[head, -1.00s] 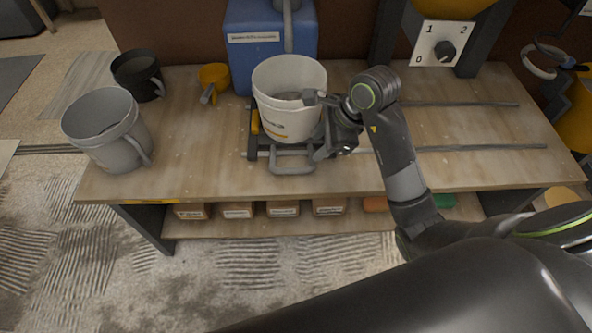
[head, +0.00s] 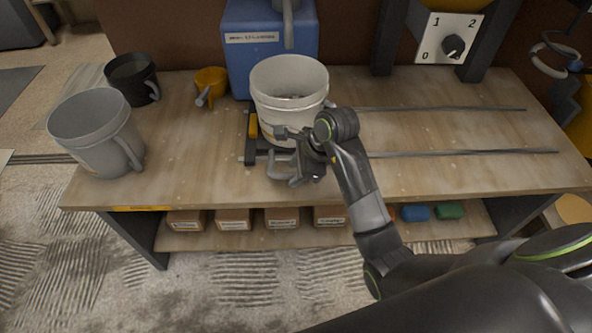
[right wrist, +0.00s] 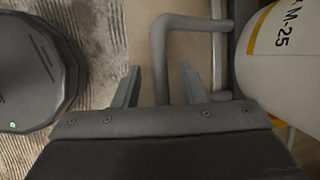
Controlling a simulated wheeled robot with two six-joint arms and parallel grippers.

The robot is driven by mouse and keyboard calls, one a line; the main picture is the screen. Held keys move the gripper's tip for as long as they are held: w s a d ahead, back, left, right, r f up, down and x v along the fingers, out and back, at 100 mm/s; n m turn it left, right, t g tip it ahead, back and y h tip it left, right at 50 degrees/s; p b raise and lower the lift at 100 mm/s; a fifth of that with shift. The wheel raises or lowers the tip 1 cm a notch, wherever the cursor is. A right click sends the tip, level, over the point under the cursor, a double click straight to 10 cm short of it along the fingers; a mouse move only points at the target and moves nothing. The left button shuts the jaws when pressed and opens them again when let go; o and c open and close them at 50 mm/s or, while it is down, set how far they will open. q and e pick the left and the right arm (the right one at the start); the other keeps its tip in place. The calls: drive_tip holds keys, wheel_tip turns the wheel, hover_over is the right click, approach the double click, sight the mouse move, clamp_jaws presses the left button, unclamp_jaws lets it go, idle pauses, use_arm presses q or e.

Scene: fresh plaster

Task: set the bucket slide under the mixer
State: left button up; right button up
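The white bucket (head: 288,95) stands upright on the dark bucket slide (head: 250,150), at the left end of two rails. It also shows at the right of the right wrist view (right wrist: 287,55). The slide's grey handle (right wrist: 190,24) sticks out at the front. The mixer (head: 449,40), with its 0-1-2 dial panel and dark legs, stands at the back right, away from the bucket. My right gripper (right wrist: 160,70) is open, with the handle's bar between its fingers and gaps on both sides. In the head view, my right gripper (head: 285,155) partly hides the handle. My left gripper is not in view.
The rails (head: 460,153) run clear to the right beneath the mixer. A blue canister (head: 255,50) stands behind the bucket. A grey jug (head: 95,135), a black jug (head: 130,78) and a yellow scoop (head: 210,82) stand to the left.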

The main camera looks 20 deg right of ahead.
clamp_jaws()
idle(0.3)
drive_tip(key=shift+d, duration=0.15)
